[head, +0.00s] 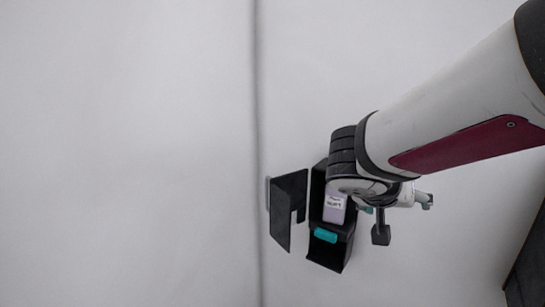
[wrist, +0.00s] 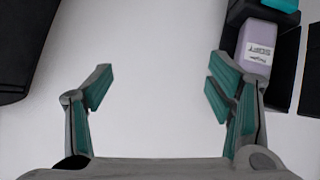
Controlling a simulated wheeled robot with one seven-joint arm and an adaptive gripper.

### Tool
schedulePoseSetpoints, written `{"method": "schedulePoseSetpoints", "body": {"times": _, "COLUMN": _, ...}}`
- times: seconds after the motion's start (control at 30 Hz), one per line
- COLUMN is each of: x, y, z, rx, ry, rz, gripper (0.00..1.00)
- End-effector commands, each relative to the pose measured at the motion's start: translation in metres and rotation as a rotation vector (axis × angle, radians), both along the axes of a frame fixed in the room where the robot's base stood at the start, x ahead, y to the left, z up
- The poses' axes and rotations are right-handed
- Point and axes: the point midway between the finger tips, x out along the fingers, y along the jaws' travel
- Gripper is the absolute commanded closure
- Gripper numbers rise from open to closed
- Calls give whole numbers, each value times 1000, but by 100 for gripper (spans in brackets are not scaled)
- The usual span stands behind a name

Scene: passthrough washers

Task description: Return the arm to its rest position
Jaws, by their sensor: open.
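My gripper (wrist: 156,92) is open and empty in the wrist view, with its two teal-padded fingers spread wide over a plain pale surface. In the head view my arm reaches in from the upper right and hides most of the gripper. A lilac bottle with a white label (head: 335,203) stands in a black holder (head: 329,252), just beside my wrist. The bottle also shows in the wrist view (wrist: 256,38), beyond the right finger and apart from it.
A teal piece (head: 326,235) is on the front of the black holder. A black panel (head: 287,208) stands just left of it. A dark block (wrist: 22,45) fills the wrist view's upper left. A dark edge (head: 528,270) lies at the head view's lower right. The left side is clear.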

Motion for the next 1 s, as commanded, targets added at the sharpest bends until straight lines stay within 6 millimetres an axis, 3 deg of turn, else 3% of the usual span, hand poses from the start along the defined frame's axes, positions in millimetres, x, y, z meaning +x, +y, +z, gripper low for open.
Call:
{"method": "schedulePoseSetpoints", "body": {"times": 0.1, "x": -46, "y": -16, "z": 1, "rx": 36, "ry": 115, "rz": -5, "gripper": 25}}
{"method": "schedulePoseSetpoints", "body": {"times": 0.23, "x": -91, "y": -17, "z": -5, "rx": 109, "ry": 233, "rz": 47, "gripper": 25}}
{"method": "schedulePoseSetpoints", "body": {"times": 0.5, "x": -158, "y": 17, "z": -16, "rx": 295, "ry": 343, "rz": 306, "gripper": 25}}
{"method": "schedulePoseSetpoints", "body": {"times": 0.73, "x": -179, "y": 45, "z": -15, "rx": 368, "ry": 326, "rz": 492, "gripper": 25}}
{"method": "schedulePoseSetpoints", "body": {"times": 1.0, "x": -181, "y": 50, "z": -14, "rx": 376, "ry": 323, "rz": 524, "gripper": 25}}
